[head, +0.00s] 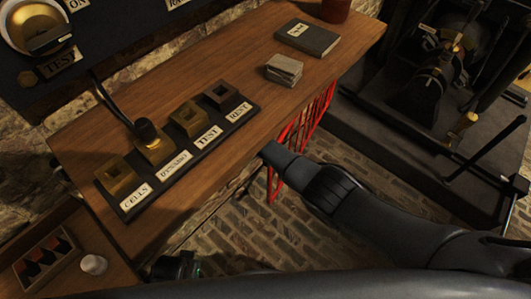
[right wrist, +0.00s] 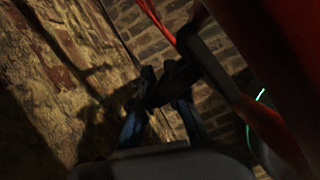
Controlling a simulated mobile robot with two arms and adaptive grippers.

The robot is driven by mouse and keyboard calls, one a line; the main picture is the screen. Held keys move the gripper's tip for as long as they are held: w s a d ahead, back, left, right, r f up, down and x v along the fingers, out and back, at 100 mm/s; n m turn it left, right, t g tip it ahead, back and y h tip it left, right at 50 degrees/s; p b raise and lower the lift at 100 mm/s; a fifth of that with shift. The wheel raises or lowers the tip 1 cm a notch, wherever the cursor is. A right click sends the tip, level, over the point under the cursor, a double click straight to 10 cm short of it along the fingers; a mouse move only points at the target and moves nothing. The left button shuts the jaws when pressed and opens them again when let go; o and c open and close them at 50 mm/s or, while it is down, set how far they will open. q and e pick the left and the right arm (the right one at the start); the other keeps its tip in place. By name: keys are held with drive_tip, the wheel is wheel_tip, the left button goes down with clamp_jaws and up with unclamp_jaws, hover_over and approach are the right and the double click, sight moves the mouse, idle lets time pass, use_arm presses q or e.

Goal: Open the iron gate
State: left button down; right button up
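The iron gate (head: 300,128) is a red barred frame below the right edge of the wooden bench in the head view. The bench hides part of it. In the right wrist view a red bar (right wrist: 157,22) runs at the top, and a large blurred red surface fills the right side. My right arm reaches to the bench edge beside the gate in the head view, and its gripper is hidden there. The right wrist view shows my right gripper (right wrist: 162,115) as dark, blurred fingers; whether they grip anything is unclear. My left gripper cannot be made out.
The wooden bench (head: 325,72) bears a labelled black strip of sockets (head: 187,158), a dark book (head: 308,38) and a stack of cards (head: 284,69). Dark machinery (head: 440,80) stands at right. Brick floor (head: 235,230) shows below the bench. A rough stone wall (right wrist: 55,85) is close in the wrist view.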

drive_tip(key=o, duration=0.3)
drive_tip(key=shift+a+r, duration=0.1)
drive_tip(key=shift+s, duration=0.1)
drive_tip(key=v, duration=0.7)
drive_tip(key=shift+r, duration=0.2)
